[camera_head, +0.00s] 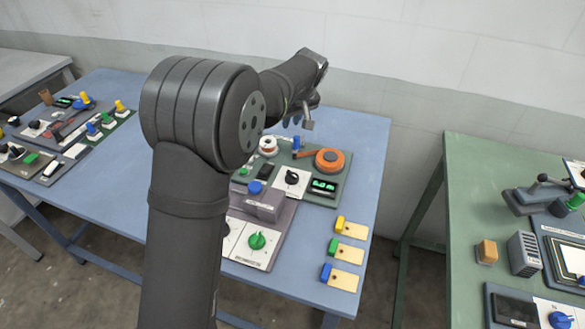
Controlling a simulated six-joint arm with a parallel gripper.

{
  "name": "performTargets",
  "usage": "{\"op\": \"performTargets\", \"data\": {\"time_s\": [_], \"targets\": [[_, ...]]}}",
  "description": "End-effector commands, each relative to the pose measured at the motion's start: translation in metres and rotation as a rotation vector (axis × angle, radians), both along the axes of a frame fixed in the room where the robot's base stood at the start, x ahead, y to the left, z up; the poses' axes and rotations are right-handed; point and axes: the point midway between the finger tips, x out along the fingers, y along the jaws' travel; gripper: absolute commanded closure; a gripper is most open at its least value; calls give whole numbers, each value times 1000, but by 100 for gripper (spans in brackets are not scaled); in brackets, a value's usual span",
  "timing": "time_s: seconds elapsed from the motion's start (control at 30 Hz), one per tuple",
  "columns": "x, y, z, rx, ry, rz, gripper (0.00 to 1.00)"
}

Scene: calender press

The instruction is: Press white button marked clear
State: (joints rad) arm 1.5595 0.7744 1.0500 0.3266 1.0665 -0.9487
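My gripper (299,121) hangs above the back part of the middle blue table, over the far edge of the grey control panel (318,197). It is small and partly hidden by the wrist, so I cannot tell if it is open or shut. I cannot read a "clear" marking anywhere. White pieces show on the left panels: a flat white block (76,151) and a narrow white piece (50,168). My arm covers the middle of the table and part of the nearer grey panel (277,244), so a white button may be hidden there.
The grey panel carries an orange disc (330,160), a white and red round part (268,146), a black knob (292,177) and a green display (323,186). A green knob (257,240) is nearer. Coloured tags (347,253) lie at right. A green table (462,225) stands across a gap.

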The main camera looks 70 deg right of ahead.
Motion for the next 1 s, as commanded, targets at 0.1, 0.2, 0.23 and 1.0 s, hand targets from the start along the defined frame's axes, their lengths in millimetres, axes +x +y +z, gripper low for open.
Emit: {"op": "performTargets", "data": {"time_s": [0.1, 0.2, 0.23, 1.0], "targets": [[0, 0, 0, 0, 0, 0, 100], [0, 0, 0, 0, 0, 0, 100], [0, 0, 0, 0, 0, 0, 100], [0, 0, 0, 0, 0, 0, 100]]}}
